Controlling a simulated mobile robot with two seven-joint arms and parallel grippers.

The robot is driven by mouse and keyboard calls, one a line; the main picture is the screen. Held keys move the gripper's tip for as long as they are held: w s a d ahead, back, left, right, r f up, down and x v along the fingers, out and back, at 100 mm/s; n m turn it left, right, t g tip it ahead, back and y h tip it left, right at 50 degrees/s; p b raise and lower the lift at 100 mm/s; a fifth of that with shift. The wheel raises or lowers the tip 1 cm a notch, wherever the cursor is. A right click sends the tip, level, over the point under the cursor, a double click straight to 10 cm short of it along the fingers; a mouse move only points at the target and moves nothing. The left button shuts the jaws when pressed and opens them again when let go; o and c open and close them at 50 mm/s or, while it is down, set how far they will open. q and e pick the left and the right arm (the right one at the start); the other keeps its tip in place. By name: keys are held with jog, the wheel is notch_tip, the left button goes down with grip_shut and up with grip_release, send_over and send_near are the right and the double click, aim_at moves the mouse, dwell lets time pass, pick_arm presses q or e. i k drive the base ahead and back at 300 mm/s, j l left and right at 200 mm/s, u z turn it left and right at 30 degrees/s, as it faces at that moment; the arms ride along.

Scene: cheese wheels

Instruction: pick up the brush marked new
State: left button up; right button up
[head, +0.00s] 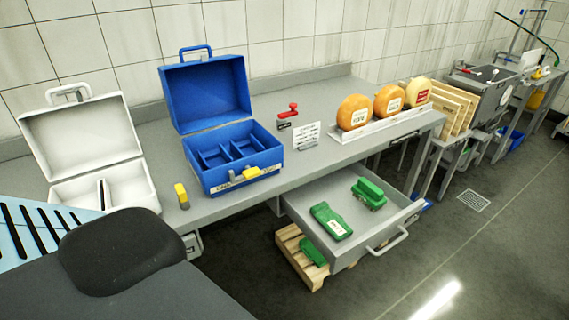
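Two green brushes lie in an open grey drawer (300,205) below the bench. The nearer green brush (325,214) has a pale label on its face. The farther green brush (372,187) lies toward the drawer's back right, with a small light mark on it. A third green object (313,251), perhaps another brush, is on the wooden pallet under the drawer, partly hidden. The writing is too small to read, so I cannot tell which brush is marked new. Neither of my grippers is in view.
On the bench (235,208) stand an open blue case (203,95), an open white case (80,137), a small yellow item (182,195), a red-handled item (288,112) and a rack of cheese wheels (353,112). The drawer handle (388,243) sticks out over the floor.

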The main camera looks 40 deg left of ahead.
aim_at(371, 194)
jog(key=u, duration=2.65)
jog(key=z, duration=2.1)
jog(key=i+l, duration=0.15)
jog(key=l, duration=0.25)
jog(key=i+l, duration=0.2)
jog(key=l, duration=0.2)
